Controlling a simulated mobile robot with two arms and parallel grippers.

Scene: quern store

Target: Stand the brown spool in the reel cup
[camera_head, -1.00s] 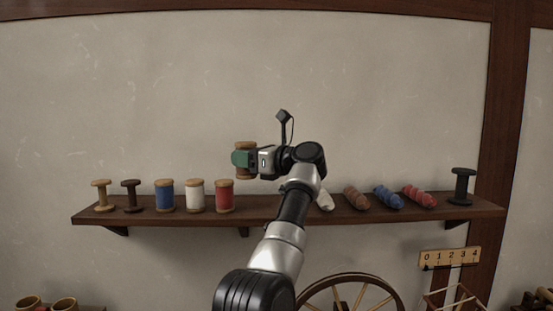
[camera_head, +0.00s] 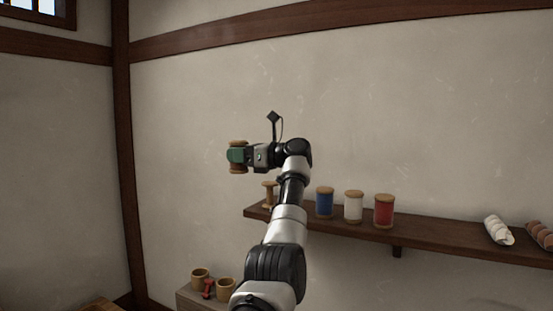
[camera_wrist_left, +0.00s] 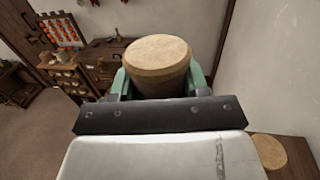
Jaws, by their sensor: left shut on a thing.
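My left gripper (camera_head: 237,156) is shut on a spool with tan wooden ends, taken as the brown spool (camera_head: 238,169), and holds it upright in the air, left of the wall shelf. The green fingers hide most of its middle in the head view. In the left wrist view the round pale top of the brown spool (camera_wrist_left: 158,50) stands between the green fingers. Two wooden cups, one on the left (camera_head: 200,273) and one on the right (camera_head: 226,284), stand low at the bottom left; I cannot tell which is the reel cup. My right gripper is not in view.
The wall shelf (camera_head: 445,244) bears a bare wooden spool (camera_head: 269,190), blue (camera_head: 325,203), white (camera_head: 354,207) and red (camera_head: 384,212) spools, and yarn skeins (camera_head: 498,230). A small red object (camera_head: 208,289) is beside the cups on a low surface (camera_head: 187,299).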

